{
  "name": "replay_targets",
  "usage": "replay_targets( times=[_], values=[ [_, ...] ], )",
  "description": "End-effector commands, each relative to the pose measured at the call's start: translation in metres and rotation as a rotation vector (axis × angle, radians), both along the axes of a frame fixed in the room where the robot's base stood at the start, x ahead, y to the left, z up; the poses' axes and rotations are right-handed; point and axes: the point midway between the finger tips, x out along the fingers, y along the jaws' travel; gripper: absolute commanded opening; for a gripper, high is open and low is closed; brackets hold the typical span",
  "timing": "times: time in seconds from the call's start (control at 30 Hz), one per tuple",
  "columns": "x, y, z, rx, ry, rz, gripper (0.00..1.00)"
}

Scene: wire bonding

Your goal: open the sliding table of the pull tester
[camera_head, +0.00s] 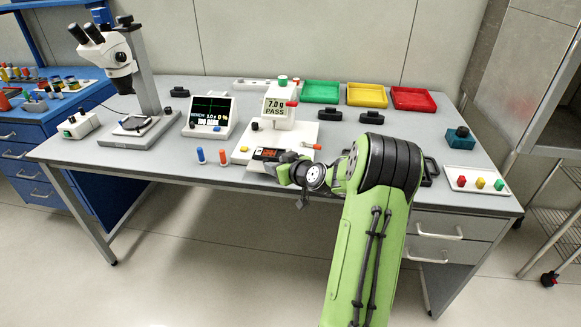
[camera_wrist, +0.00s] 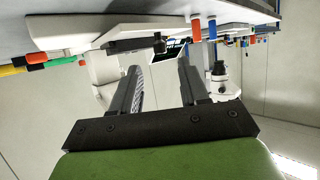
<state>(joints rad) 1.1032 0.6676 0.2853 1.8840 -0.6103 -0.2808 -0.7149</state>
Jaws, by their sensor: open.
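The pull tester (camera_head: 279,107) stands at the middle of the bench, with a display reading 7.0 g PASS and a white base (camera_head: 243,149). A small black unit with red digits (camera_head: 268,154) sits at the front of this base, partly behind my gripper. I cannot clearly make out the sliding table or how far out it is. My gripper (camera_head: 282,170) is low at the bench's front edge, close to the black unit. In the wrist view, its two fingers (camera_wrist: 160,82) are apart with nothing between them. Whether it touches the tester cannot be told.
Blue and orange pegs (camera_head: 212,156) stand left of the tester. A monitor (camera_head: 208,117) and microscope (camera_head: 118,70) stand farther left. Green, yellow and red trays (camera_head: 366,95) lie at the back. A white tray with colored blocks (camera_head: 476,180) lies at right. The floor in front is clear.

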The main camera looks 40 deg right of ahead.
Motion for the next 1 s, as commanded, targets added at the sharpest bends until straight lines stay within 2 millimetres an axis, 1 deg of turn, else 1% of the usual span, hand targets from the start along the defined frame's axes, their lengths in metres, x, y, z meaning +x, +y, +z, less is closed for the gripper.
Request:
replay_targets(
  times=[0.03,0.2,0.3,0.4,0.53,1.0],
  values=[
    [-0.014,0.001,0.008,0.000,0.001,-0.004,0.45],
    [-0.057,0.006,0.025,-0.001,0.001,-0.005,0.45],
    [-0.076,0.009,0.032,0.000,0.001,-0.004,0.45],
    [-0.086,0.011,0.036,-0.001,0.000,-0.002,0.45],
    [-0.090,0.012,0.038,0.001,0.000,0.000,0.45],
    [-0.090,0.012,0.038,-0.001,0.000,0.001,0.45]
  ],
)
